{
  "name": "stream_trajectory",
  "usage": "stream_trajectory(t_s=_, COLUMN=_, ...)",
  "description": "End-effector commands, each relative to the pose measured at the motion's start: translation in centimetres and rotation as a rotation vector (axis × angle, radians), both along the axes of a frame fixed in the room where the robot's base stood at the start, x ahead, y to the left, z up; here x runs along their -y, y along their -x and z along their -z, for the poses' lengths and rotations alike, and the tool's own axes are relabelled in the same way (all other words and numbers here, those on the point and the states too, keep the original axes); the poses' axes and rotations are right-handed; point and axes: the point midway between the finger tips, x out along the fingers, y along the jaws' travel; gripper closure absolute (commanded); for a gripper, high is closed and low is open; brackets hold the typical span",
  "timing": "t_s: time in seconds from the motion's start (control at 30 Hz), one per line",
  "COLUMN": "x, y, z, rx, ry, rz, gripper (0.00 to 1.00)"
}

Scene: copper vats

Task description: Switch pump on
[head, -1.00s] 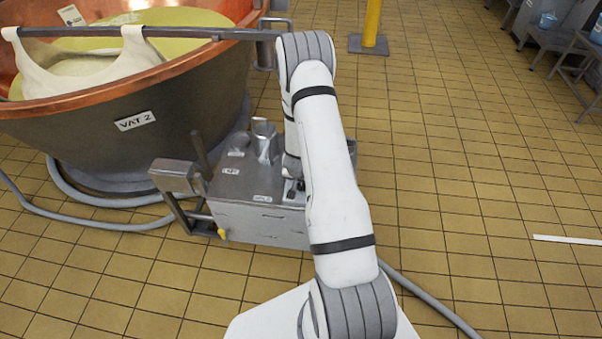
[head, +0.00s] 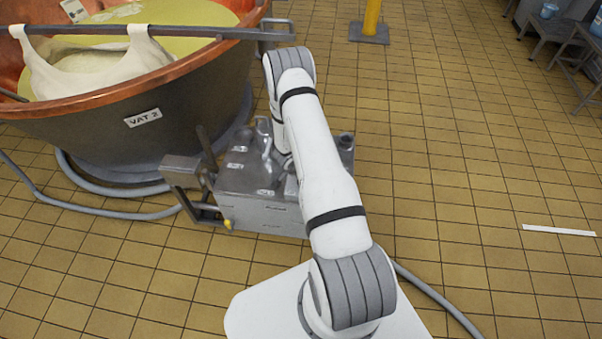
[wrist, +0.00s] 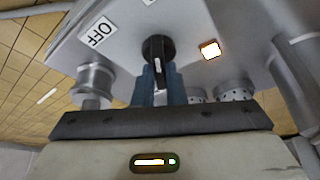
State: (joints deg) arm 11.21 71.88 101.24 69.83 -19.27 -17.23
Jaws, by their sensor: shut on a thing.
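The pump (head: 262,216) is a grey metal box on the floor beside the vat in the head view. In the wrist view, its panel (wrist: 190,20) carries a black rotary knob (wrist: 155,47) with a pale mark. A white OFF label (wrist: 97,32) is to the left of the knob. A small square light (wrist: 210,49) glows to its right. My gripper (wrist: 159,82) has its blue fingers on either side of the knob's grip and is shut on it. In the head view my arm hides the gripper and the knob.
Metal fittings (wrist: 93,82) stand close to the left of my fingers. Vat 2 (head: 150,120) is at the left, with a bar and cloth across its rim. A grey hose (head: 440,300) crosses the floor. Tiled floor at right is largely clear.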

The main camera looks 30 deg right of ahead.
Motion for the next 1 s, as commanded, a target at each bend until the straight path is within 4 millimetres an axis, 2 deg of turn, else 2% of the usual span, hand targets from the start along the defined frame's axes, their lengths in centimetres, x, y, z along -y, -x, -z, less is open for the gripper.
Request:
stream_trajectory(t_s=0.3, x=-0.4, y=-0.4, z=-0.1, rx=0.006, ry=-0.007, rz=-0.007, gripper=1.0)
stream_trajectory(t_s=0.33, x=-0.4, y=-0.4, z=-0.1, rx=0.006, ry=-0.007, rz=-0.007, gripper=0.87)
stream_trajectory(t_s=0.6, x=-0.2, y=-0.2, z=-0.1, rx=0.003, ry=-0.004, rz=-0.003, gripper=0.67)
stream_trajectory(t_s=0.87, x=-0.2, y=-0.1, z=-0.3, rx=0.002, ry=-0.002, rz=-0.001, gripper=0.67)
stream_trajectory(t_s=1.0, x=-0.7, y=0.0, z=-1.7, rx=0.003, ry=-0.002, rz=-0.002, gripper=0.67)
